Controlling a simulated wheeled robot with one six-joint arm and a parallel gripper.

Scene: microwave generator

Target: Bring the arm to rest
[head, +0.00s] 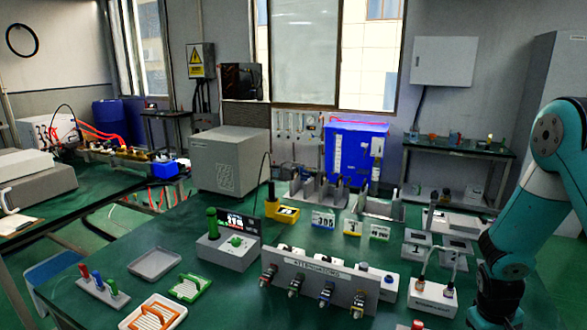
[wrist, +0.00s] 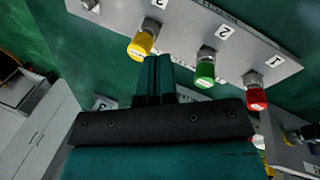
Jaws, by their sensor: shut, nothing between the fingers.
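My teal arm (head: 540,180) is at the right of the head view, bent at a rounded joint and reaching down over the right end of the green bench. Its lower end is dark and runs to the bottom edge, so the fingertips cannot be made out there. In the wrist view my gripper (wrist: 153,66) has its two teal fingers together, with nothing between them. The fingertips appear near a grey plate (wrist: 190,30) with a yellow connector (wrist: 141,46), a green connector (wrist: 205,74) and a red connector (wrist: 257,98). I cannot tell whether they touch it.
A grey connector panel (head: 318,268) stands at the bench's front middle. A white-grey box with cables (head: 433,298) is close left of my arm. A grey tray (head: 155,263), an orange-slatted holder (head: 153,315) and a grey device (head: 228,252) are farther left.

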